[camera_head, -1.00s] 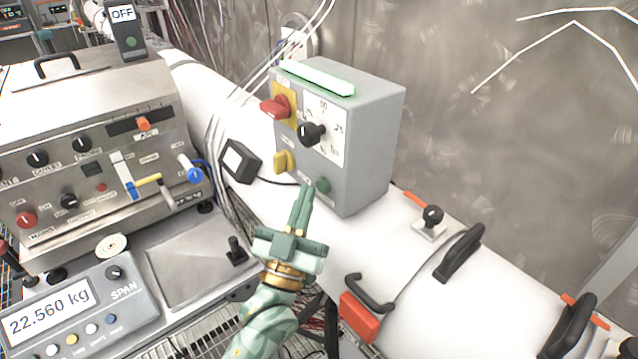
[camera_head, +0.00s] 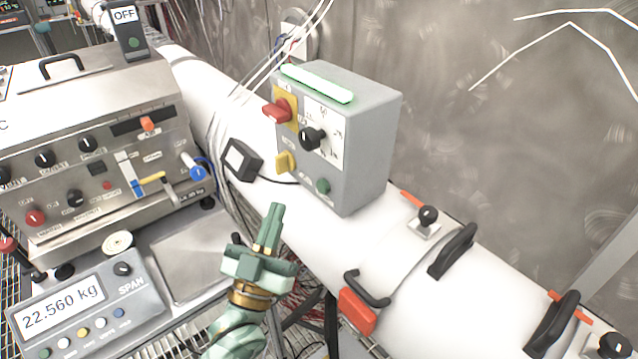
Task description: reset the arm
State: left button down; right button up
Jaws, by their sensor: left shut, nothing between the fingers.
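My left gripper (camera_head: 269,230) is shut and empty, green with a brass-coloured wrist ring, at the lower middle of the head view. Its fingers point up, in front of the white pipe and below the grey control box (camera_head: 362,150). A clear gap separates the fingertips from the box. The box carries a red switch (camera_head: 277,111) on a yellow plate, a black dial knob (camera_head: 312,139), a yellow knob (camera_head: 285,162), a green button (camera_head: 323,186) and a lit green-white bar (camera_head: 317,83) on top. My right gripper is out of view.
A steel instrument panel (camera_head: 95,140) with knobs stands at left. A scale (camera_head: 85,310) reading 22.560 kg is in front. The white pipe (camera_head: 400,250) bears black handles (camera_head: 453,251) and a red-based handle (camera_head: 358,311). A black adapter (camera_head: 242,160) sits beside the box.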

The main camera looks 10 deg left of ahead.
pick_arm(q)
jog(key=shift+w, duration=0.1)
dwell(0.6)
